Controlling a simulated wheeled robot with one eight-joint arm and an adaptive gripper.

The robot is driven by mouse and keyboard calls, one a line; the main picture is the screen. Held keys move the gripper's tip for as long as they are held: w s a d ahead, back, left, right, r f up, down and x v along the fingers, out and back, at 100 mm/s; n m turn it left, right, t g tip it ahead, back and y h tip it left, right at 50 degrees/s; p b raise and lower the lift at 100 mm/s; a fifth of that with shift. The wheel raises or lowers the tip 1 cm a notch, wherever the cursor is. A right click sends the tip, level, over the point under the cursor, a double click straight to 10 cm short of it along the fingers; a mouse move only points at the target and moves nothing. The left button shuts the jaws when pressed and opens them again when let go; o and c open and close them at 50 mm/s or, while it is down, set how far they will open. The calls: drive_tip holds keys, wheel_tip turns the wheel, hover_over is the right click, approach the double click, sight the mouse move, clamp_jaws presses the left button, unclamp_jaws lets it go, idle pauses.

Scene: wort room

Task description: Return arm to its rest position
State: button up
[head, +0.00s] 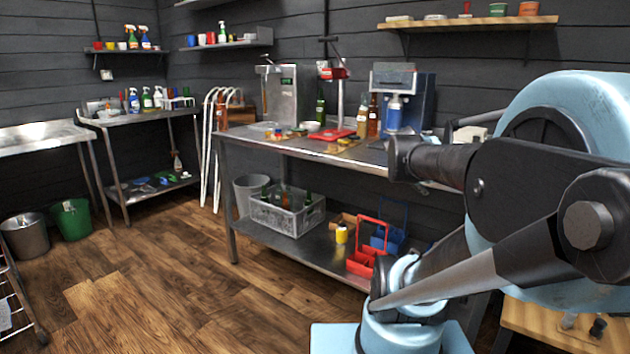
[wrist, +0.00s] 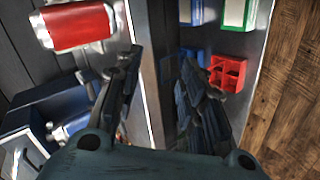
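My arm fills the right side of the head view, a light blue and black linkage, folded in front of the right part of the steel workbench (head: 325,152). My gripper's fingertips are not clearly made out in the head view. In the wrist view my gripper (wrist: 158,75) shows two dark jointed fingers set apart, with a steel edge visible in the gap between them. Nothing shows held between them. Whether the fingers touch anything cannot be told.
The workbench carries bottles, a red tray (head: 331,135) and machines. Its lower shelf holds a grey crate (head: 283,218) and a red carrier (head: 366,258). A green bucket (head: 72,220) stands at left. The wooden floor (head: 150,280) at centre left is clear. The wrist view shows a red compartmented bin (wrist: 228,72).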

drive_tip(key=s+a+f+m+g+y, duration=0.6)
drive_tip(key=s+a+f, duration=0.8)
drive_tip(key=s+f, duration=0.2)
drive_tip(key=shift+y, duration=0.4)
drive_tip(key=shift+s+a, duration=0.1)
drive_tip(key=shift+w+f, duration=0.25)
drive_tip(key=shift+w, duration=0.2)
